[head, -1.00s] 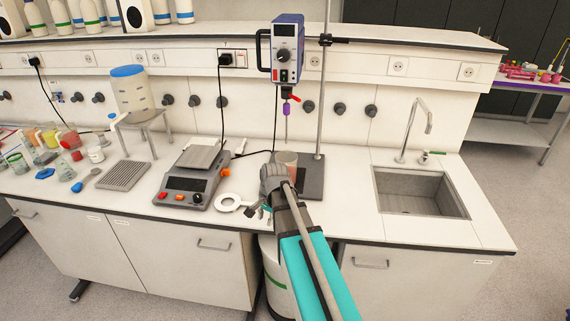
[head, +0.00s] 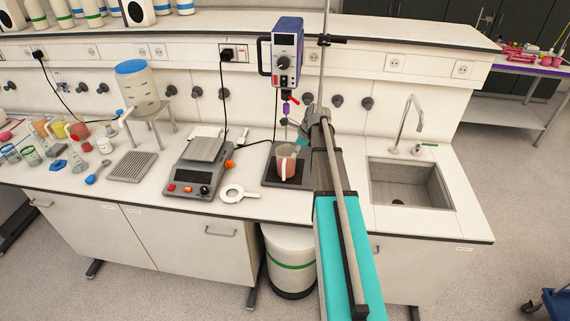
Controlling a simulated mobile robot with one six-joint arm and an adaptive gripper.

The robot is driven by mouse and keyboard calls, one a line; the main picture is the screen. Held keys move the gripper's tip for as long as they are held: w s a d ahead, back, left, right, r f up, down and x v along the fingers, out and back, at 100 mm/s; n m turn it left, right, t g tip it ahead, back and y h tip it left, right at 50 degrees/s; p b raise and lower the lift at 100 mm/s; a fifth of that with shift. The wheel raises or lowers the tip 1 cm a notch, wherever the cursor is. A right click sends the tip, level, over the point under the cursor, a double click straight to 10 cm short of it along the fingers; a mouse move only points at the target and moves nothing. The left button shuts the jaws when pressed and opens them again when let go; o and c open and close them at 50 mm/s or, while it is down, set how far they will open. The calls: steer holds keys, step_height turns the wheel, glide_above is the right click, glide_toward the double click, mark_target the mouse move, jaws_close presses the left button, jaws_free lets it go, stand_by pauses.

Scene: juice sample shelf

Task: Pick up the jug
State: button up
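A jug (head: 286,165) with a pale handle on its front and reddish-brown contents stands upright on the dark base plate (head: 272,178) of the overhead stirrer (head: 287,52). My arm reaches in from the bottom, and its end is just right of and above the jug, in front of the stand's rod. My gripper (head: 297,130) is small and mostly hidden by my own wrist. Its fingers cannot be made out clearly, and I cannot tell whether it touches the jug's rim.
A hotplate scale (head: 193,178) and a white ring with a handle (head: 232,193) lie left of the jug. A sink (head: 410,183) is at the right. Beakers and a dispenser jar (head: 138,88) stand farther left. The stirrer hangs above the jug.

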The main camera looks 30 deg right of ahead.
mark_target(283, 171)
steer(key=shift+f, duration=0.1)
steer(key=b+x, duration=0.7)
steer(key=x, duration=0.1)
steer(key=shift+b, duration=0.35)
stand_by(0.4)
steer(key=shift+a+f, duration=0.1)
steer(key=shift+b+x, duration=2.55)
steer(key=shift+x, duration=0.2)
steer(key=shift+c, duration=0.2)
jaws_close()
